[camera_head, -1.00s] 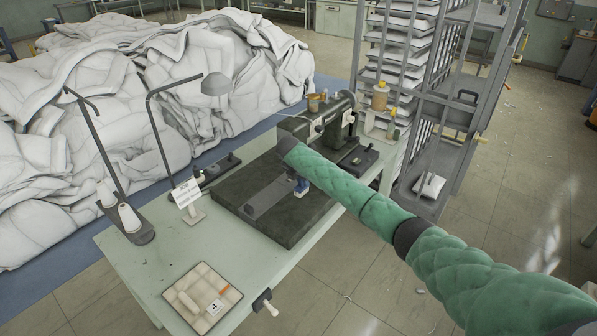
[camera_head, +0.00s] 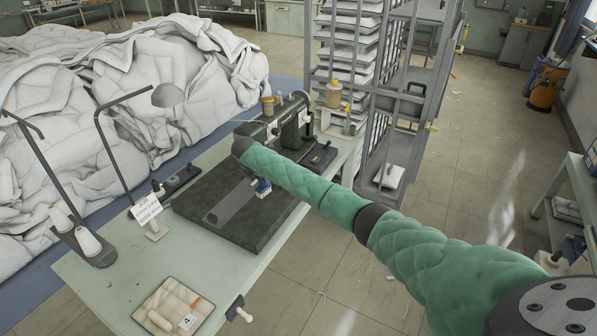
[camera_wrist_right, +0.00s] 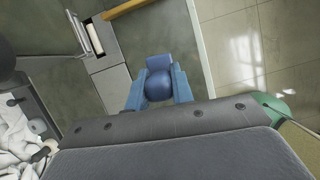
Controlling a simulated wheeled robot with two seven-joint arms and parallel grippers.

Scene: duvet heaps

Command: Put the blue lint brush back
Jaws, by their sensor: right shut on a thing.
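My right arm, in a green quilted sleeve, reaches over a dark mat (camera_head: 185,205) on the pale green table (camera_head: 105,270). My right gripper (camera_head: 262,187) is low over the mat's right part, partly hidden by the arm. In the right wrist view its two blue fingers (camera_wrist_right: 158,98) are shut on a dark blue rounded part, which I take as the blue lint brush (camera_wrist_right: 158,84). Most of the brush is hidden, and I cannot tell whether it touches the mat. My left gripper is not in view.
A sewing machine (camera_head: 292,122) stands behind the mat. Thread cones (camera_head: 88,241), a job card (camera_head: 146,208) and a tray marked 4 (camera_head: 150,300) are on the table's left and front. A tall rack (camera_head: 395,100) stands behind right. Heaped duvets (camera_head: 150,70) fill the left.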

